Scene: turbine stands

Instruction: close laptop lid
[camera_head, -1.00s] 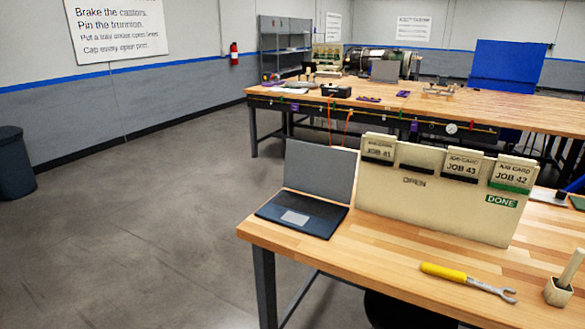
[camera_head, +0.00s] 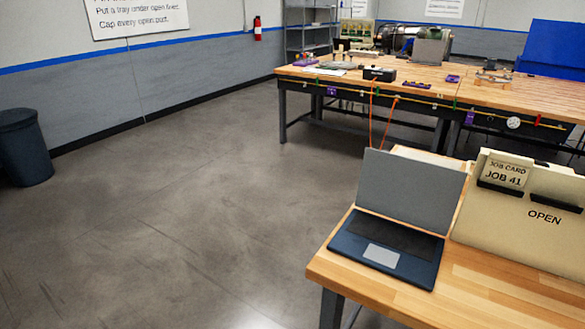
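The laptop (camera_head: 385,254) stands open on the left end of the near wooden bench. Its grey lid (camera_head: 412,190) is upright, tilted slightly back, and its dark keyboard base with a light touchpad lies flat on the bench top. Nothing covers the laptop. Neither of my grippers shows in the head view.
The near bench (camera_head: 480,290) has its left edge just beside the laptop. A cream job card board (camera_head: 530,215) stands close to the laptop's right. A long workbench (camera_head: 420,87) with tools is behind. Open floor (camera_head: 190,220) lies left, with a dark bin (camera_head: 25,147) by the wall.

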